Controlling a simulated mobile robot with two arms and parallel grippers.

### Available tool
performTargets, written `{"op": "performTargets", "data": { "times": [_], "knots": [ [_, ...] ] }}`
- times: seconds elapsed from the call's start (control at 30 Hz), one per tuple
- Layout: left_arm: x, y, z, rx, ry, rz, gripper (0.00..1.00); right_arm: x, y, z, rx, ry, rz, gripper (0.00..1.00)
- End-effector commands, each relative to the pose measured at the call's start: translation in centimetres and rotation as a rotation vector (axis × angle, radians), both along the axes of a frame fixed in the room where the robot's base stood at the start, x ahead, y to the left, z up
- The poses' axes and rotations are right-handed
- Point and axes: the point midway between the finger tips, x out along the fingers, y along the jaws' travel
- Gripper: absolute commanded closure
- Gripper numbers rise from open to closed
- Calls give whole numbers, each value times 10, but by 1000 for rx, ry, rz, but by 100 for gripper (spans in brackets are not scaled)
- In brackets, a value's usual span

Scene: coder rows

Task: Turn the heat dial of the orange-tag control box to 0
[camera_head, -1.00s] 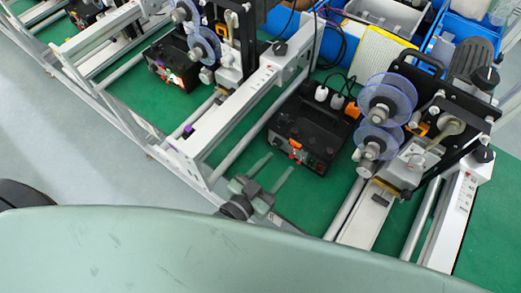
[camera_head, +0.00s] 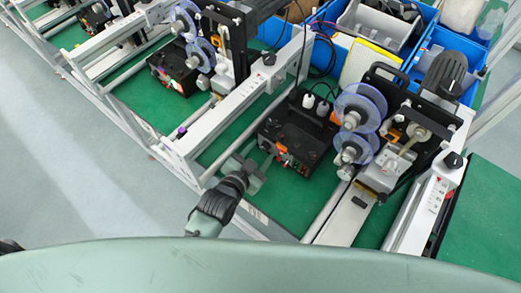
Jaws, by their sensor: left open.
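A black control box (camera_head: 298,135) sits on the green mat right of centre, with orange parts on its top and small orange and red controls on its front panel. The dial markings are too small to read. My left gripper (camera_head: 257,157) is open and empty, with its grey fingers just in front of the left part of the box's front panel. I cannot tell whether a finger touches the panel. My right gripper is not in view.
A spool machine (camera_head: 405,140) with clear blue discs stands right of the box. A white rail frame (camera_head: 235,107) runs along its left. Another black box (camera_head: 172,75) stands further left. Blue bins (camera_head: 335,50) are behind. The mat at far right is bare.

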Motion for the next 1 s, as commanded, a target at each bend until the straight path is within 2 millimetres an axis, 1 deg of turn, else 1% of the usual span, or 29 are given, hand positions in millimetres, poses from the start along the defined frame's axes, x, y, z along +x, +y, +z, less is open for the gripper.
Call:
{"op": "performTargets", "data": {
  "times": [0.13, 0.3, 0.33, 0.37, 0.4, 0.5, 0.77, 1.0],
  "knots": [
    [4, -2, -2, 1, 0, 0, 52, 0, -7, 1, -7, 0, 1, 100],
    [4, -2, -2, 0, 0, 0, 52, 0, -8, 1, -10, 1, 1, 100],
    [4, -2, -2, 0, 0, 0, 55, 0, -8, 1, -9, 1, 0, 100],
    [4, -2, -2, 0, 0, 0, 64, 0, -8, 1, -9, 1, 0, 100],
    [4, -2, -2, 0, 0, 0, 75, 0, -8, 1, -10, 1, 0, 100],
    [4, -2, -2, 0, 0, 0, 100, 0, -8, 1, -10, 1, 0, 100],
    [4, -1, -1, -14, 9, 0, 100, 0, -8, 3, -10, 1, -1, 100],
    [5, 0, 1, -97, 66, -2, 100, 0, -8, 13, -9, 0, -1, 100]
  ]
}}
